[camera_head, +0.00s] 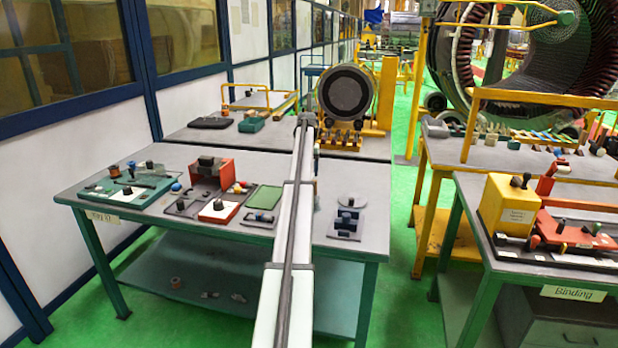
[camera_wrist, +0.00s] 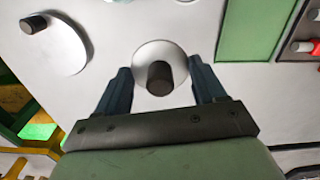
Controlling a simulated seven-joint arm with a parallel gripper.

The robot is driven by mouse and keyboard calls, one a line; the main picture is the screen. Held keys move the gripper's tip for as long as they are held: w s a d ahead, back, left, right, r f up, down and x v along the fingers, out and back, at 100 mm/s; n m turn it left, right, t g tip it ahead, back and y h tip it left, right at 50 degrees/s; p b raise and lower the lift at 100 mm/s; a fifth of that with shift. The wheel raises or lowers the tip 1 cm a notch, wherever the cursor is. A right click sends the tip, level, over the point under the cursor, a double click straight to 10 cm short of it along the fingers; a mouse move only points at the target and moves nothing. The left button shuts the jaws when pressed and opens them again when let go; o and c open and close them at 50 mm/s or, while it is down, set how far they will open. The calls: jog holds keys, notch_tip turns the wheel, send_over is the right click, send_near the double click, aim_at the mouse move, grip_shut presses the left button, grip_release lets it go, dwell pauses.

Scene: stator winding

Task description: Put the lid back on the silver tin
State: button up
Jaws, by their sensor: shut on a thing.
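In the wrist view, my gripper (camera_wrist: 160,75) has its two dark fingers on either side of a round silver piece with a dark knob (camera_wrist: 158,77), which looks like the lid. The fingertips meet its rim at left and right. I cannot tell its height above the table or whether a tin is under it. In the head view my arm hides this piece and the gripper. No silver tin can be made out for certain.
A flat grey disc with a dark knob (camera_wrist: 55,42) lies at upper left in the wrist view. A green mat (camera_head: 264,197) lies left of my arm, with a red box (camera_head: 213,168) further left. Small knobbed parts (camera_head: 347,215) stand right of my arm.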

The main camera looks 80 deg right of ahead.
jog(key=w+a, duration=0.1)
jog(key=a, duration=0.2)
jog(key=w+a+f, duration=0.1)
jog(key=a, duration=0.1)
jog(key=w+a, duration=0.1)
jog(key=a, duration=0.2)
jog(key=shift+w+a+f, duration=0.3)
jog(key=shift+a+f, duration=0.1)
jog(key=shift+f, duration=1.9)
jog(key=shift+w+f, duration=0.1)
jog(key=shift+f, duration=0.7)
jog(key=o, duration=1.1)
jog(key=shift+r, duration=0.2)
jog(key=shift+r, duration=3.35)
